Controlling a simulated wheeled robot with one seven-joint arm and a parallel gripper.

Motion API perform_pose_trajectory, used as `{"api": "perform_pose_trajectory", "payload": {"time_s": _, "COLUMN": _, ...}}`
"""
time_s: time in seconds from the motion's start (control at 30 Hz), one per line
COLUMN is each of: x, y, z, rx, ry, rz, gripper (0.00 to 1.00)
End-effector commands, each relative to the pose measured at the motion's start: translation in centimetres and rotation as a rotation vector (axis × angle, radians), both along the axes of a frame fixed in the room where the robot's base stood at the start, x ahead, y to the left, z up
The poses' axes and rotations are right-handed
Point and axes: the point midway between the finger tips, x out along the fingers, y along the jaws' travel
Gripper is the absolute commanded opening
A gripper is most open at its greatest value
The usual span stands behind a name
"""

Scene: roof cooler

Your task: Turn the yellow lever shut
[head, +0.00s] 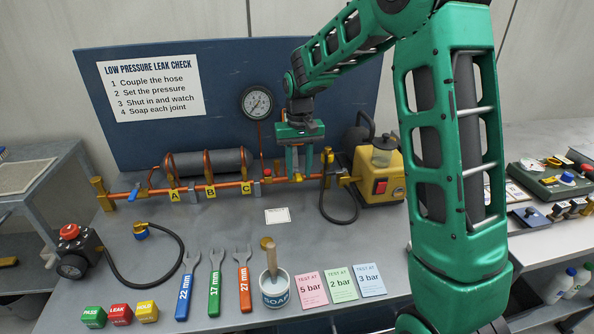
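My gripper (299,168) points down over the right part of the orange pipe line (225,186), in front of the blue board. Its two green fingers are spread, with a gap between them, and I see nothing clearly held. A small yellow part (327,155) stands upright on the line just right of the fingers; it looks like the yellow lever, but it is too small to be sure. The gripper partly hides the fittings below it, and I cannot tell whether the fingers touch anything. A blue lever (133,192) sits at the pipe's left end.
A yellow pump (378,172) with a red switch and black hose stands close right of my gripper. A gauge (257,103) hangs behind. Spanners (215,283), a soap pot (275,290), test cards (340,284) and coloured blocks (120,314) line the front. The mid-table is mostly clear.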

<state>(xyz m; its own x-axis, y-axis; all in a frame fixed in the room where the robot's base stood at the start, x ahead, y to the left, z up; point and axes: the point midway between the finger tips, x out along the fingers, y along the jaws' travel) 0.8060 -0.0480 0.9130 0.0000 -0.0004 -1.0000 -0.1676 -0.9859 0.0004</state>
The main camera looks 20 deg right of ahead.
Motion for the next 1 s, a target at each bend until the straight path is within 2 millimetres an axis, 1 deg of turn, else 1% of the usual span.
{"api": "perform_pose_trajectory", "payload": {"time_s": 0.17, "x": 0.1, "y": 0.0, "z": 2.4, "rx": 0.0, "ry": -0.004, "rz": 0.0, "gripper": 0.33}}
{"api": "perform_pose_trajectory", "payload": {"time_s": 0.4, "x": 0.2, "y": 0.0, "z": 6.9, "rx": 0.0, "ry": -0.005, "rz": 0.0, "gripper": 0.33}}
{"api": "perform_pose_trajectory", "payload": {"time_s": 0.6, "x": 0.3, "y": 0.0, "z": 9.6, "rx": -0.001, "ry": -0.005, "rz": -0.001, "gripper": 0.33}}
{"api": "perform_pose_trajectory", "payload": {"time_s": 0.77, "x": 0.2, "y": 0.0, "z": 10.4, "rx": 0.0, "ry": -0.002, "rz": -0.001, "gripper": 0.33}}
{"api": "perform_pose_trajectory", "payload": {"time_s": 1.0, "x": 0.2, "y": 0.0, "z": 10.5, "rx": 0.0, "ry": -0.002, "rz": -0.001, "gripper": 0.33}}
